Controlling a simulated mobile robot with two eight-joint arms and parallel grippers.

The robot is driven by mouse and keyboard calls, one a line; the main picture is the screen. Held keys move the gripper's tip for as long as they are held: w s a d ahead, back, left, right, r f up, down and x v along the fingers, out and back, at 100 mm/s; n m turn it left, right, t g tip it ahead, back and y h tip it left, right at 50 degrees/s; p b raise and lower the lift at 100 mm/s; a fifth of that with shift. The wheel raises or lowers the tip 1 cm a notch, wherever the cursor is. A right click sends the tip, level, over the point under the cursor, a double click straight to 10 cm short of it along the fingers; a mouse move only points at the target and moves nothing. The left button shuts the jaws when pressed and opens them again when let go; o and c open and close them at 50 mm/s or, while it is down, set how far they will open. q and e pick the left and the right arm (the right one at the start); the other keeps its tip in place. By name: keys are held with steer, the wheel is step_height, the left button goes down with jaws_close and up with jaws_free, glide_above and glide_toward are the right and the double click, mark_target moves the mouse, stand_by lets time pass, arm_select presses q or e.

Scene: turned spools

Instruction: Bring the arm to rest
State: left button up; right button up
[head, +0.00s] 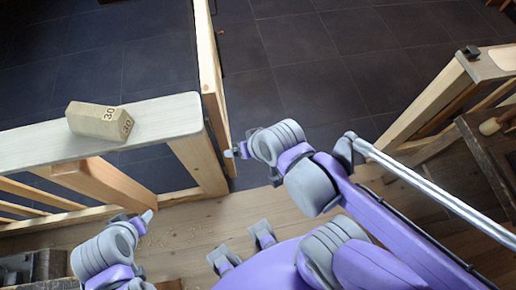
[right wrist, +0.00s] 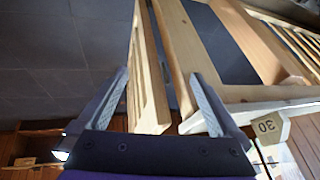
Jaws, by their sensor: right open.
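My right arm reaches in from the right in the head view, and its gripper (head: 233,153) is beside the end of a wooden gate panel. In the right wrist view my right gripper (right wrist: 160,76) has its two fingers spread apart with nothing between them. Wooden rails show beyond the fingers. My left gripper (head: 145,221) is at the lower left of the head view, above the wooden floor and below the railing. Its jaws are too small and edge-on to tell their state.
A wooden block marked 30 (head: 99,121) lies on the grey-topped railing (head: 165,116); it also shows in the right wrist view (right wrist: 267,126). An upright gate panel (head: 208,70) stands near my right gripper. Another railing (head: 425,105) is at right. Dark tiled floor lies open beyond.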

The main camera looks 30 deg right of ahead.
steer(key=d+n+p, duration=0.1)
steer(key=s+d+r+n+h, duration=0.1)
steer(key=shift+s+d+r+n+p, duration=0.2)
steer(key=shift+d+n+p, duration=0.1)
steer(key=shift+d+p, duration=0.1)
steer(key=shift+s, duration=0.1)
stand_by(0.9)
